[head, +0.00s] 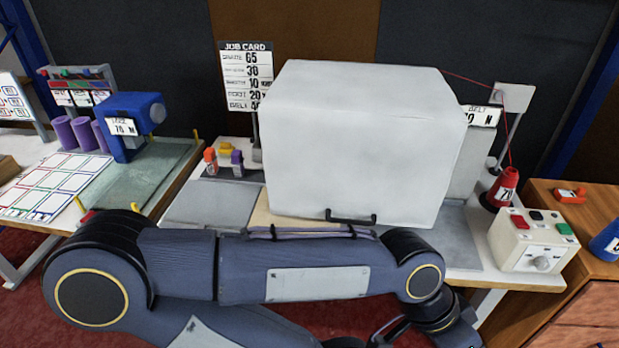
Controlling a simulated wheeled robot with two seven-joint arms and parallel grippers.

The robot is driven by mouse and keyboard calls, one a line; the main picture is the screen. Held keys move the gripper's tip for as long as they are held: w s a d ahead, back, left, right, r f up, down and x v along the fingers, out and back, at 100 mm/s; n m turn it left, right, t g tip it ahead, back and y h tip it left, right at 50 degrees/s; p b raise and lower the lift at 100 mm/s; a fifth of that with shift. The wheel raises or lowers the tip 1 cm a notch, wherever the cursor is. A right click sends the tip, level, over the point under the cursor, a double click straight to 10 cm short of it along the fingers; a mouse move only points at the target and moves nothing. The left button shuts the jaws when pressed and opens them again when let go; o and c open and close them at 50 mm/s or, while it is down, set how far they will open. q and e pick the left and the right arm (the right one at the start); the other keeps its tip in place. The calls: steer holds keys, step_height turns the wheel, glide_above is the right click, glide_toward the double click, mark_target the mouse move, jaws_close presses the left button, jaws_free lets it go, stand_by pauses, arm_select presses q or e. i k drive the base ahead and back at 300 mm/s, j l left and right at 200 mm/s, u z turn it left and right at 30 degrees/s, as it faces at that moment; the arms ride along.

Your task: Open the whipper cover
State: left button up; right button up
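The whipper cover (365,140) is a large white box with rounded edges on the middle bench. It appears lowered, resting at the bench top, and its inside is hidden. A black bar handle (351,217) sits low on its front face. My dark blue arm lies across the picture in front of the bench, just below the handle, and hides the bench's front edge. I cannot make out the fingertips of either gripper; the dark parts at the bottom edge are cut off and unclear. Nothing is seen touching the handle.
A control box (530,240) with red, black and green buttons stands right of the cover, near a red cone-shaped spool (503,188). Small orange, yellow and purple items (224,160) stand left. A job card (248,77) stands behind. A blue machine (130,125) is on the left bench.

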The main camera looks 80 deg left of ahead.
mark_target(343, 143)
steer(key=u, duration=2.25)
steer(key=i+u, duration=0.1)
steer(key=i, duration=0.1)
